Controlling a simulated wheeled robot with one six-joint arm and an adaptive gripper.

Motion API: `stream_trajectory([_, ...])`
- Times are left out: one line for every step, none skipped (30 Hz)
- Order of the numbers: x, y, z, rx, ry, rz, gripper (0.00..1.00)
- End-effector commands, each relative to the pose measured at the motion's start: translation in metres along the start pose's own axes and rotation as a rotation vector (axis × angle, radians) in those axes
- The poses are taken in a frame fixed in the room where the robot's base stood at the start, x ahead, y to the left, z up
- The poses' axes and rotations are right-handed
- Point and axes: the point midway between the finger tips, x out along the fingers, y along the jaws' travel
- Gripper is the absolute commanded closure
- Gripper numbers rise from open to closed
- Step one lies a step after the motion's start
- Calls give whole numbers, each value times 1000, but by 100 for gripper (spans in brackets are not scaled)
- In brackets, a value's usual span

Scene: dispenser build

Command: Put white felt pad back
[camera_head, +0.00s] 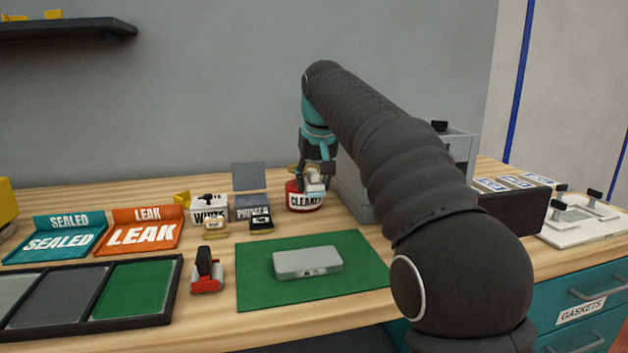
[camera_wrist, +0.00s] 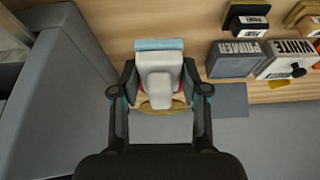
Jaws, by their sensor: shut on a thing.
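My gripper (camera_head: 318,172) is shut on a pale white block-like piece (camera_wrist: 160,72), which I take for the white felt pad. The piece also shows in the head view (camera_head: 316,184), partly behind the fingers. A light blue strip (camera_wrist: 160,44) shows at its far end in the wrist view. The red jar labelled CLEANER (camera_head: 304,201) stands right under the gripper, and the held piece covers most of it in the wrist view. I cannot tell whether the piece touches the jar.
The WHITE container (camera_head: 208,212) and PRIMER container (camera_head: 250,208) stand left of the jar. A grey machine (camera_head: 355,190) stands close on its right. A grey case (camera_head: 308,262) lies on the green mat (camera_head: 262,289). SEALED and LEAK trays (camera_head: 143,233) are at left.

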Motion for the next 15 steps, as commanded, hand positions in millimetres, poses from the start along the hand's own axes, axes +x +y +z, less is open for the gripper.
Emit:
stream_trajectory([3,-5,-4,-13,1,-5,87])
stream_trajectory([4,-7,-5,-19,1,-8,87])
stream_trajectory([6,-8,-5,-23,0,-9,87])
stream_trajectory([8,-9,-5,-25,0,-10,87])
stream_trajectory([9,-9,-5,-26,0,-10,87])
stream_trajectory([11,-9,-4,-26,0,-10,87])
stream_trajectory([12,-9,-3,-26,0,-10,87])
stream_trajectory([15,-9,-2,-26,-1,-10,87])
stream_trajectory([18,-9,-1,-26,0,-10,87])
stream_trajectory([20,-9,0,-25,0,-10,87])
stream_trajectory([23,-9,2,-25,-1,-10,87])
stream_trajectory([27,-9,4,-25,-1,-10,87])
stream_trajectory([30,-8,5,-25,-2,-10,87])
stream_trajectory([33,-8,6,-25,-1,-10,87])
stream_trajectory([37,-8,7,-25,-1,-10,87])
